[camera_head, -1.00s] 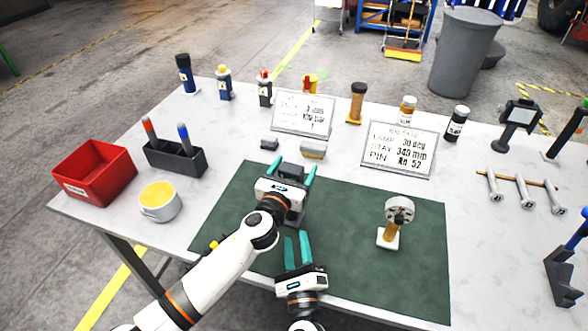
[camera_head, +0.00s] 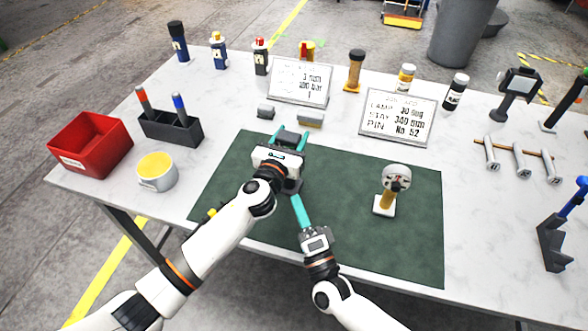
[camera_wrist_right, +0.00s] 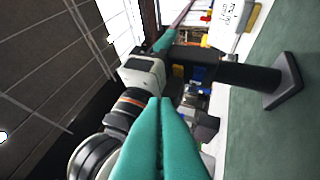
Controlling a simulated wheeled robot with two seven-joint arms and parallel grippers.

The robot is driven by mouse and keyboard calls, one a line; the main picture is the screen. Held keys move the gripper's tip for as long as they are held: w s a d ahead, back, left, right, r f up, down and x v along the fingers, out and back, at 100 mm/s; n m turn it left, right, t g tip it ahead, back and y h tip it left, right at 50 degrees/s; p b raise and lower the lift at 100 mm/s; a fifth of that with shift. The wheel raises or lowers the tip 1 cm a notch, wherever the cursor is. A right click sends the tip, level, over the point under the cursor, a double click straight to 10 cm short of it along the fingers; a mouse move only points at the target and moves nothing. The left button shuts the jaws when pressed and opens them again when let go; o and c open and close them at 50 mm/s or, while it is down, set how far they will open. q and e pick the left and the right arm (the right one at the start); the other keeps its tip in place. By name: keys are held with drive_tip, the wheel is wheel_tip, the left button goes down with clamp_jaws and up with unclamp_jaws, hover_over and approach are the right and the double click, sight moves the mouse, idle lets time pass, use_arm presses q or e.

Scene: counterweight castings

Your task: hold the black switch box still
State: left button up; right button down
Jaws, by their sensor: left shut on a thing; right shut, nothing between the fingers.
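The black switch box (camera_head: 290,138) stands on the green mat (camera_head: 340,200), mostly hidden behind my left gripper in the head view. My left gripper (camera_head: 290,134) is shut on it, one teal finger on each side. In the right wrist view the box's dark post and flat base (camera_wrist_right: 285,82) show, with the left gripper's white body (camera_wrist_right: 142,73) beside them. My right gripper (camera_head: 297,200) is shut and empty, just in front of the left gripper and the box. Its closed teal fingers (camera_wrist_right: 160,110) fill the lower middle of the wrist view. I cannot tell whether they touch anything.
A round grey-faced device on a yellow post (camera_head: 385,200) stands on the mat's right side.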

drive_tip(key=d+m+g+y, duration=0.2)
drive_tip(key=d+m+g, duration=0.1)
drive_tip(key=m, duration=1.3)
drive_tip(key=s+d+m+g+y, duration=0.1)
drive_tip(key=d+m+g+y, duration=0.2)
drive_tip(key=m, duration=1.3)
drive_tip(key=d+g, duration=0.1)
drive_tip(key=g, duration=0.1)
drive_tip(key=shift+f+g, duration=0.4)
drive_tip(key=shift+w, duration=0.1)
